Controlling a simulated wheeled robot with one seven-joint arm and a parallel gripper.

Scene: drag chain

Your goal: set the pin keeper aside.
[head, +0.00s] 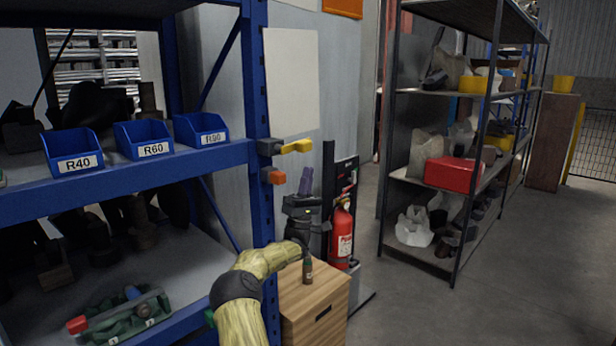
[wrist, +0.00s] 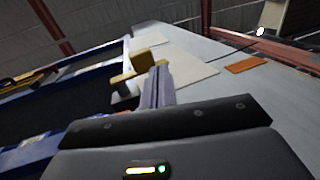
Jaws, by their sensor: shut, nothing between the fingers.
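A yellow piece (head: 297,146) sticks out to the right from a dark grey block (head: 269,147) on the blue rack post. An orange piece (head: 273,176) sits on the post just below it. I cannot tell which of these is the pin keeper. My gripper (head: 307,178) points upward to the right of the post, below the yellow piece in the picture, with its purple-grey fingers together and empty. In the wrist view the closed fingers (wrist: 157,86) rise in front of a yellow piece (wrist: 124,79); whether they touch it I cannot tell.
Blue bins (head: 75,153) line the rack shelf at left. A green fixture (head: 125,318) lies on the lower shelf. A wooden cabinet (head: 313,302) carries a small dark bottle (head: 307,270). A fire extinguisher (head: 341,235) stands behind. The floor at right (head: 500,290) is clear.

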